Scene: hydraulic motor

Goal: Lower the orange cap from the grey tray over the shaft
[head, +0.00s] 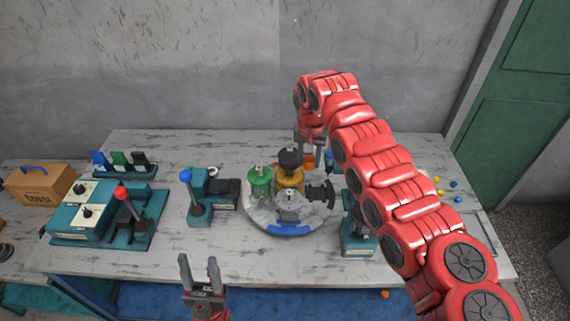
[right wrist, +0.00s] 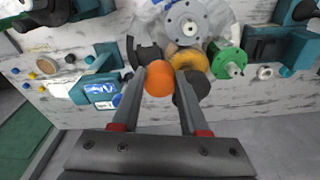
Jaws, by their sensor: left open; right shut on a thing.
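My right gripper (head: 310,146) is shut on the orange cap (right wrist: 158,78) and holds it above the back right of the round turntable (head: 262,222). In the head view the orange cap (head: 308,161) is partly hidden by the fingers. On the turntable stand a green motor part (head: 260,182), a yellow one with a black top (head: 289,160), a grey one (head: 289,206) and a black one (head: 320,193). Short shafts show on the green and grey parts; which shaft is meant I cannot tell. My left gripper (head: 198,268) is open and empty at the table's front edge. The grey tray is mostly hidden by my right arm.
Teal presses with blue and red knobs stand left of the turntable (head: 198,200) (head: 124,212). Another teal unit (head: 356,238) stands on the right. Small blue and yellow balls (head: 455,184) lie at the far right. The front left tabletop is clear.

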